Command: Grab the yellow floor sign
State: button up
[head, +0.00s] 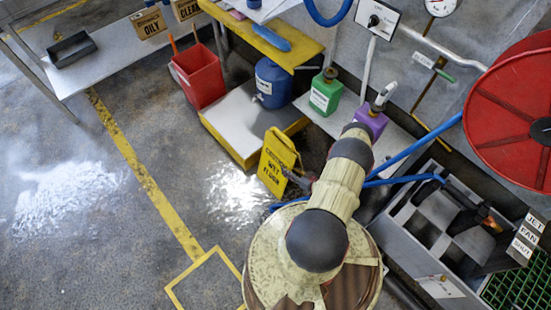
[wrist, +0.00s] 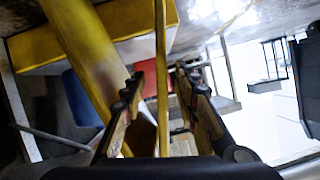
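The yellow floor sign (head: 274,166) stands upright on the floor in the head view, its black lettering facing the camera. My gripper (head: 297,180) is at its right side, low down and partly hidden by the sign and my arm. In the wrist view my gripper (wrist: 158,82) is open, with one finger on each side of a thin yellow panel of the floor sign (wrist: 161,45). Gaps show between the panel and both fingers. A wider yellow panel or leg slants past outside the left finger.
A grey-topped yellow platform (head: 238,116) with a blue container (head: 273,84) stands behind the sign. A red bin (head: 199,77) is at the upper left. A grey sectioned crate (head: 440,235) and red hose reel (head: 512,118) are at right. The floor at left is open.

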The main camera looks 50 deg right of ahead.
aim_at(278, 165)
jog(key=b+x, duration=0.1)
jog(key=x, duration=0.1)
jog(key=b+x, duration=0.1)
jog(key=x, duration=0.2)
jog(key=b+x, duration=0.1)
jog(key=x, duration=0.1)
jog(key=shift+w+a+f, duration=0.1)
jog(key=shift+a+f, duration=0.05)
jog(key=shift+f, duration=0.2)
jog(key=shift+w, duration=0.35)
jog(key=shift+c, duration=1.1)
grip_shut()
jog(key=shift+r, duration=0.1)
